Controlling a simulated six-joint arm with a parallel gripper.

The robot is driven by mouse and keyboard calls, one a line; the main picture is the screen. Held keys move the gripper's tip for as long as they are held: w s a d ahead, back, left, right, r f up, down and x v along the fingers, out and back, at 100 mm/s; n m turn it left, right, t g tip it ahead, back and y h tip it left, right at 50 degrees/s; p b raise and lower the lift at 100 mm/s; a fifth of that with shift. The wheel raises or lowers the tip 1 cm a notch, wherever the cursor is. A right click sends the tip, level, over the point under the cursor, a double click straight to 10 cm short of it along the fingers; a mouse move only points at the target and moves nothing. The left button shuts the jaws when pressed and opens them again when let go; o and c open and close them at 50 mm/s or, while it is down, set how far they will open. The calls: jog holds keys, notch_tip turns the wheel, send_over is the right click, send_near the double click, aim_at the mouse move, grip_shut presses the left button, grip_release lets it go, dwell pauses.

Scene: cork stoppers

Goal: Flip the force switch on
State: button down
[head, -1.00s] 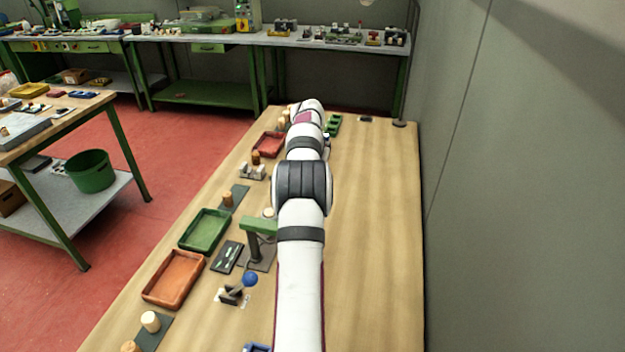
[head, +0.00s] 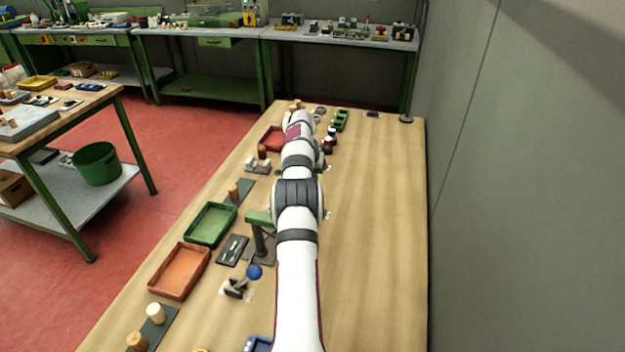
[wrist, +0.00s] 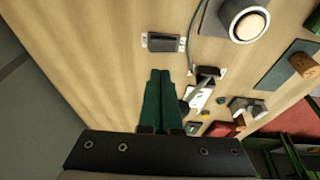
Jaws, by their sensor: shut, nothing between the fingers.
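My gripper shows in the wrist view (wrist: 158,100), its two green fingers together with nothing between them, above bare wood. Just right of the fingers is a switch-like device (wrist: 202,92) with a white plate and a dark lever; part of it lies close to the finger edge. A small grey and black box (wrist: 163,42) lies beyond the fingertips. No label shows, so I cannot tell for certain which is the force switch. In the head view, a lever with a blue ball (head: 254,272) stands left of my arm. My fingers are hidden there.
In the head view, green (head: 212,224) and orange (head: 180,270) trays line the bench's left side. The right side is clear.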

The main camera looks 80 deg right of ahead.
jog(key=x, duration=0.5)
jog(key=a+x, duration=0.1)
jog(key=x, duration=0.2)
jog(key=shift+s+f, duration=0.15)
jog(key=shift+s, duration=0.1)
